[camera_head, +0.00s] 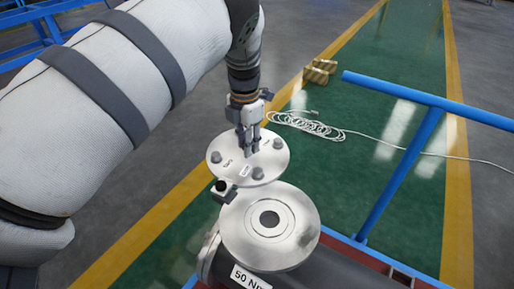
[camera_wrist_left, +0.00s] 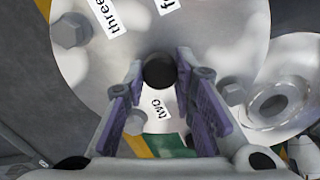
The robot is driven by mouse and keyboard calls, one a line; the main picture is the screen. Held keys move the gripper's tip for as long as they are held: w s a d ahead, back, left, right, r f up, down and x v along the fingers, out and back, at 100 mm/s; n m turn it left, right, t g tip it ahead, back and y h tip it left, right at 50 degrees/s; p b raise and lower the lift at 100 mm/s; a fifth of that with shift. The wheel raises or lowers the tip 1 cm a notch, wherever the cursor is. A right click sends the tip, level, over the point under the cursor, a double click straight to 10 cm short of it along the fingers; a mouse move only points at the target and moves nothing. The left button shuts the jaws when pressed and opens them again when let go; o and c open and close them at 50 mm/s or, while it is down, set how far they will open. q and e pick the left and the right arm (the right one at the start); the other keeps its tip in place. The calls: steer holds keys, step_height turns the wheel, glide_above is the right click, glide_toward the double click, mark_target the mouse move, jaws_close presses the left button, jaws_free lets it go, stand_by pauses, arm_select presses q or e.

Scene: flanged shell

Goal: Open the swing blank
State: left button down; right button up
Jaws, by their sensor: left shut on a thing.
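The swing blank (camera_head: 222,157) is a round grey metal plate with bolt heads and small word labels. It lies beyond the flanged shell's round face (camera_head: 240,232), swung aside from it, so the face's central dark hole (camera_head: 269,219) is uncovered. A dark hinge piece (camera_head: 222,191) shows between them. My left gripper (camera_head: 249,150) points down at the plate. In the left wrist view its fingers (camera_wrist_left: 160,66) stand either side of a dark round knob (camera_wrist_left: 160,71) on the blank (camera_wrist_left: 215,50) and are shut on it. My right gripper is not in view.
A dark pipe (camera_head: 325,272) carries a "50 Nm" label. A blue railing (camera_head: 402,178) stands at the right. The floor behind the plate is open.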

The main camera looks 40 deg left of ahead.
mark_target(237, 151)
arm_select(q)
steer(key=shift+s+a+f+n, duration=0.1)
steer(key=shift+s+a+n, duration=0.15)
steer(key=shift+a+n, duration=0.45)
steer(key=shift+s+a+n, duration=0.2)
steer(key=shift+a+n, duration=0.4)
steer(key=shift+a, duration=0.15)
steer(key=c, duration=1.3)
jaws_free()
step_height(237, 151, up, 12)
steer(key=shift+r, duration=0.1)
